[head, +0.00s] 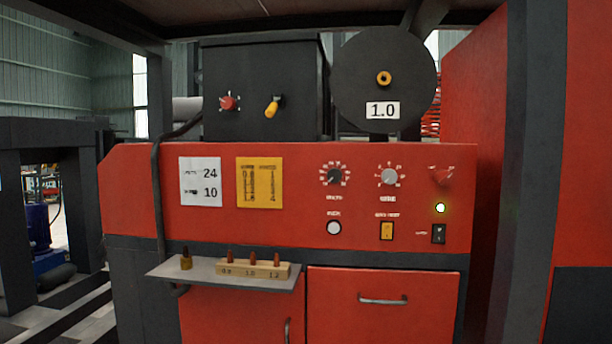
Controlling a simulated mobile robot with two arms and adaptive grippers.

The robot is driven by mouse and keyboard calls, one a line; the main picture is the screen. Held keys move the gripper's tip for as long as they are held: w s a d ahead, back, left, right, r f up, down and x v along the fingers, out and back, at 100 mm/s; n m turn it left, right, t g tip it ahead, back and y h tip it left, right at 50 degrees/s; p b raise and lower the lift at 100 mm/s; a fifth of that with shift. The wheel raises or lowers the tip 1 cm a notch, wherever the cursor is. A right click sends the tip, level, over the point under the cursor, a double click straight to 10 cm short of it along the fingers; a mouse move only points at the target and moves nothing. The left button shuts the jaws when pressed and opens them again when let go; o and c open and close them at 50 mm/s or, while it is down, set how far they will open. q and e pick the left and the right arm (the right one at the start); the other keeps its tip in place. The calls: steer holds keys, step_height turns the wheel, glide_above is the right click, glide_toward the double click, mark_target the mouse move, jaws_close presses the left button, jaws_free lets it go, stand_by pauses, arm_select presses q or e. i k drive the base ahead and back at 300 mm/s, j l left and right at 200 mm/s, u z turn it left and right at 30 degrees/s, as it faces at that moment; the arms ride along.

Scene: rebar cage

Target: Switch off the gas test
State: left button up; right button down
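A red machine panel (310,215) faces me. A small yellow rocker switch (387,231) sits low on its right half, under a white label that is too blurred to read surely; it may be the gas test switch. I cannot tell which way it is tipped. Neither of my grippers is in view.
Above the switches are a black dial (334,176), a grey dial (389,177) and a red knob (441,175). A grey shelf (210,272) with a wooden tip block (254,269) juts out below left. A dark post (520,170) stands at right. The space before the switches is clear.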

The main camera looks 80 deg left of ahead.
mark_target(388, 228)
steer(key=k+j+u, duration=0.1)
steer(key=u, duration=0.3)
steer(key=j+u, duration=0.6)
steer(key=u, duration=0.15)
steer(key=j+u, duration=0.25)
steer(key=u, duration=0.15)
steer(key=k+j, duration=0.05)
